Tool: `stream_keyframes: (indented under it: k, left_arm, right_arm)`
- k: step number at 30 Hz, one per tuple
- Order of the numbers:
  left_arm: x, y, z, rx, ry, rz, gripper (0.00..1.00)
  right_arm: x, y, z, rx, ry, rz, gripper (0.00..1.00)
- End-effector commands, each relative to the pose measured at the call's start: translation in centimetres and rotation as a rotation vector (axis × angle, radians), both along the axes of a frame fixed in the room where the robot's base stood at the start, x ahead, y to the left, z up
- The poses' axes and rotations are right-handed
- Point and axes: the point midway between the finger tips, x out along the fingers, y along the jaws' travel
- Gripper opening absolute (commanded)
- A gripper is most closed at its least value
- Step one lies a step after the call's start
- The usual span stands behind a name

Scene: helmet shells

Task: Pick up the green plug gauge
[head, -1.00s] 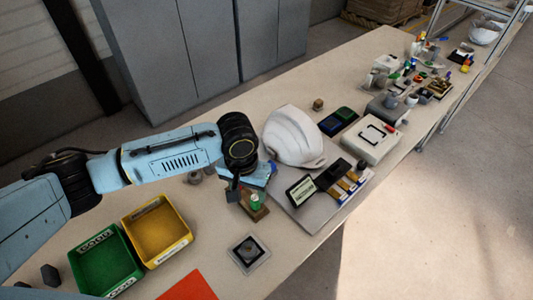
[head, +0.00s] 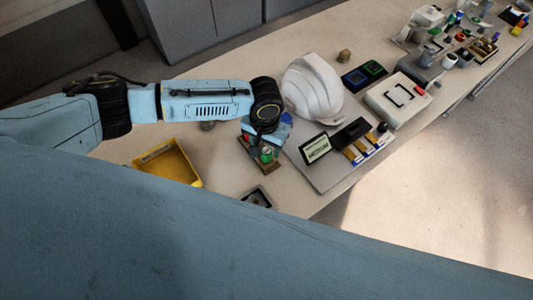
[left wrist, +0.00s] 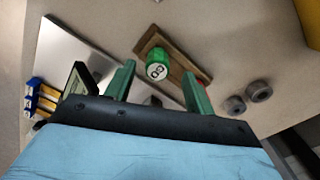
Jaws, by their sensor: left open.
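The green plug gauge (head: 266,154) stands on a small wooden block (head: 271,168), just beside my left gripper (head: 260,143) in the head view. In the left wrist view, the green gauge (left wrist: 157,66) shows its numbered round end, and the wooden block (left wrist: 179,58) lies under it. My left gripper (left wrist: 158,82) is open there, with its two green-looking fingers on either side of the gauge. No contact with the gauge is visible. A red piece on the block (left wrist: 201,82) is partly hidden behind one finger. My right gripper is not in view.
A white helmet shell (head: 314,90) stands behind, to the right. A grey board with a small display (head: 315,148) lies close to the right of the block. A yellow bin (head: 166,165) is at left. Two grey round pieces (left wrist: 259,91) lie near the block.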

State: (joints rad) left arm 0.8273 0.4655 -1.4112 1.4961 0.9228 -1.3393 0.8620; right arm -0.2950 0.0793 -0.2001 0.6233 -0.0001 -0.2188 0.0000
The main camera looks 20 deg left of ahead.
Motion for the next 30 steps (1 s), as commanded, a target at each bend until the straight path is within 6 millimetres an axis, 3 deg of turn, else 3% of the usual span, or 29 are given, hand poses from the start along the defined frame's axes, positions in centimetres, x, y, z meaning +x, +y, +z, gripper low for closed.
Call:
stream_keyframes:
  k: [6, 14, 24, 30]
  left_arm:
    - [-0.1, -0.3, -2.9, 0.000, 0.001, 0.000, 0.54]
    - [-0.1, -0.3, -3.2, -0.001, 0.000, 0.000, 0.54]
    - [-0.1, -0.3, -3.2, -0.001, 0.000, 0.000, 0.12]
    - [0.0, -0.3, -3.2, -0.001, 0.000, 0.000, 0.12]
  right_arm:
    - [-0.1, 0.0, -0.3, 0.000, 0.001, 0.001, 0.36]
    - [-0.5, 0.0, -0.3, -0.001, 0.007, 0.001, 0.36]
    - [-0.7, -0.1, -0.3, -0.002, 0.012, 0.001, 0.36]
    - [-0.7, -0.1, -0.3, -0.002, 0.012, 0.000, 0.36]
